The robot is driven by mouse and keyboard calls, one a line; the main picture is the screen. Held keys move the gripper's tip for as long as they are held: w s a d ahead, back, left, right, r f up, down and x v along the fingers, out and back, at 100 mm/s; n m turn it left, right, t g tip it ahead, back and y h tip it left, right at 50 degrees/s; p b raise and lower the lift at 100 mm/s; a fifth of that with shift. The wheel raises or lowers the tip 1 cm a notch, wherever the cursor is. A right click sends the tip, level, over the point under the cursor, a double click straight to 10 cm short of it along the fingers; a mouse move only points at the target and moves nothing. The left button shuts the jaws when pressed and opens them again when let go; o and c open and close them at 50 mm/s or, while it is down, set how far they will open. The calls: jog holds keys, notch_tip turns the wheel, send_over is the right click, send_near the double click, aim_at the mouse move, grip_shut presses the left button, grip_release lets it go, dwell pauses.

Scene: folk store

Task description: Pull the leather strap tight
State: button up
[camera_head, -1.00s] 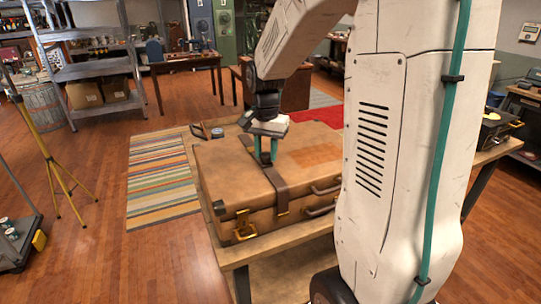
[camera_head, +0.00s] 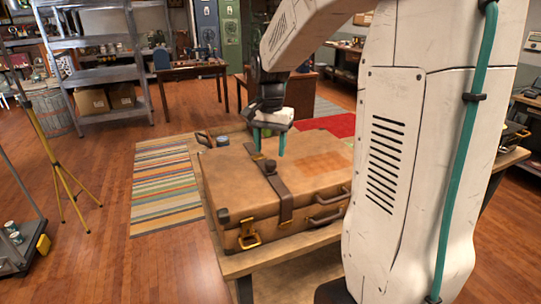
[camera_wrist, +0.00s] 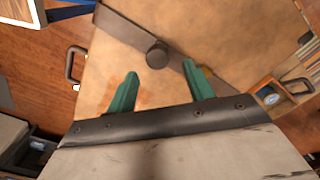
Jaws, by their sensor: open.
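A brown leather suitcase (camera_head: 232,190) lies flat on a wooden table. A dark leather strap (camera_head: 279,188) runs across its lid and down the front side. A round dark knob (camera_head: 270,166) stands on the strap; it also shows in the wrist view (camera_wrist: 157,54). My gripper (camera_head: 269,150) is above the lid, close to the strap and knob. In the wrist view its two teal fingers (camera_wrist: 163,92) are apart with nothing between them, and the knob lies just beyond the gap. I cannot tell whether the right finger touches the strap.
The suitcase has handles and a brass latch (camera_head: 248,236) on its front. Small tools (camera_head: 210,140) lie on the table behind it. A striped rug (camera_head: 166,187) and a yellow tripod (camera_head: 62,175) are on the floor at left. Open wooden floor lies between.

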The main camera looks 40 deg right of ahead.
jog(key=shift+r, duration=1.9)
jog(key=shift+s+a+f+n, duration=0.1)
jog(key=shift+s+f+n, duration=0.2)
jog(key=shift+n, duration=0.2)
jog(key=s+a+n, duration=0.5)
jog(key=s+a, duration=0.2)
jog(key=s, duration=0.4)
jog(key=s+a+r+n+t, duration=0.1)
jog(key=s+a+n, duration=0.5)
jog(key=s, duration=0.6)
jog(key=shift+s+a, duration=0.2)
jog(key=shift+a, duration=1.05)
